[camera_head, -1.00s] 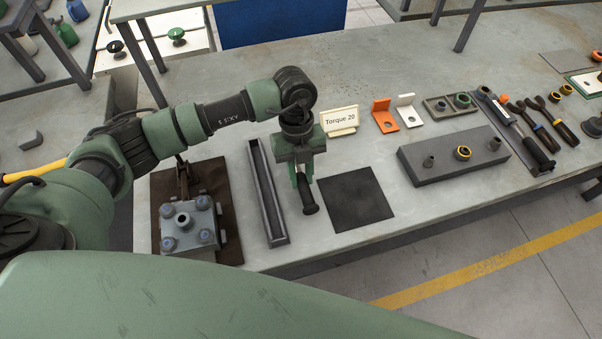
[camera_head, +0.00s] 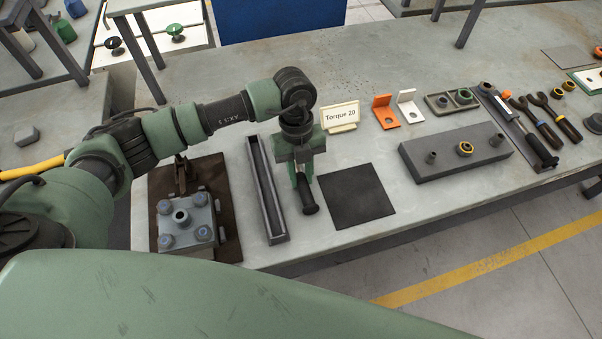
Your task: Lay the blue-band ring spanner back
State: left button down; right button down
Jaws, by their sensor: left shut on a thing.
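My left gripper (camera_head: 302,183) points down over the bench, between the long narrow tray and the dark square mat. It is shut on a tool with a dark, round-ended handle (camera_head: 309,205). The rest of that tool is hidden by the gripper, and I cannot make out a blue band on it. At the right of the bench, two dark-handled spanners (camera_head: 541,127) (camera_head: 560,120) with coloured bands lie side by side. My right gripper is not in view.
The narrow tray (camera_head: 279,238) is just left of the gripper, the dark mat (camera_head: 355,196) just right. A bolted fixture (camera_head: 185,222) stands farther left. A "Torque 20" sign (camera_head: 340,116) stands behind. A grey block with posts (camera_head: 455,158) is to the right.

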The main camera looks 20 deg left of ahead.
pick_arm(q)
jog(key=c, duration=1.1)
grip_release()
